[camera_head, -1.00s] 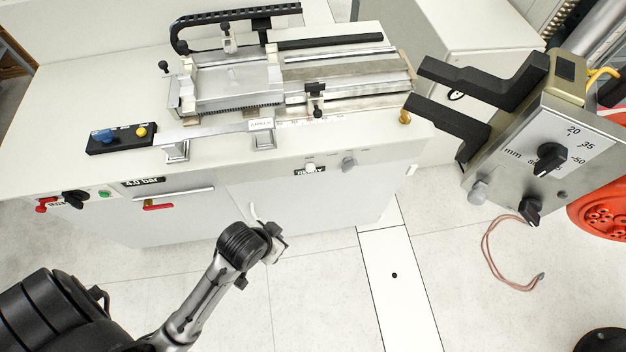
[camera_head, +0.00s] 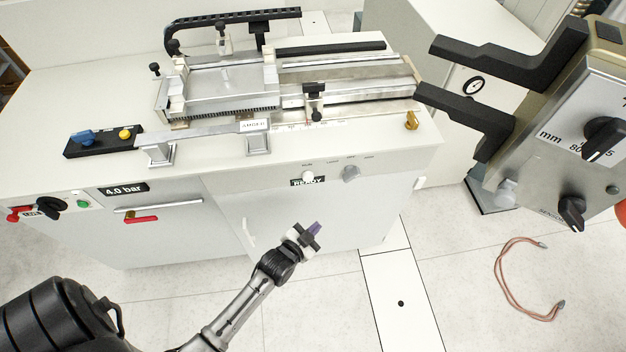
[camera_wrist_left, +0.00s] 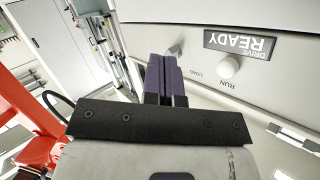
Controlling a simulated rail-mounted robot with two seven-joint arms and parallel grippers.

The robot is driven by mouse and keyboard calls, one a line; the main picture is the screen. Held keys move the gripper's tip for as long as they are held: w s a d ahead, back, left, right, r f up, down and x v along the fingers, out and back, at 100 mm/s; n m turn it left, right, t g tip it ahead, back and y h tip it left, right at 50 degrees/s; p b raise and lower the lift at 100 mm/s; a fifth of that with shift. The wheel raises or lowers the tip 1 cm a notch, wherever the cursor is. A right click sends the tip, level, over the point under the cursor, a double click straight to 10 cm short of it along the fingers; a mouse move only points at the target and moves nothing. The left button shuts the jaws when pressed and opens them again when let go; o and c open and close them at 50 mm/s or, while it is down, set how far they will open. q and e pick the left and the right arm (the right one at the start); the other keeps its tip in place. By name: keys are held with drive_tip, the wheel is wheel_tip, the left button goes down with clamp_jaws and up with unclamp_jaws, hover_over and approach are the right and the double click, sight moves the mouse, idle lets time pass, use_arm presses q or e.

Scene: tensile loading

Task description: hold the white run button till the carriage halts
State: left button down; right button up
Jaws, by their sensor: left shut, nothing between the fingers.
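The metal carriage (camera_head: 215,88) appears to sit on rails on top of the machine. My right gripper is not in view.
A grey selector knob (camera_head: 351,174) sits right of the button. A metal instrument head (camera_head: 572,150) with two black prongs fills the right side. A red valve handle (camera_head: 141,219) and a pressure display (camera_head: 123,188) are left. Floor in front is mostly open.

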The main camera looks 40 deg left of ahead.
sight(308, 177)
use_arm(q)
wheel_tip(308, 177, up, 6)
drive_tip(key=m+t, duration=0.3)
drive_tip(key=t, duration=0.1)
drive_tip(key=shift+w+r+t+y, duration=0.2)
drive_tip(key=shift+t+y, duration=0.2)
drive_tip(key=shift+a, duration=0.15)
drive_tip(key=w+a+b, duration=0.2)
drive_tip(key=w+a, duration=0.3)
drive_tip(key=a, duration=0.1)
drive_tip(key=shift+w+a+b, duration=0.3)
drive_tip(key=shift+a+b, duration=0.05)
drive_tip(key=shift+b, duration=0.05)
idle(0.9)
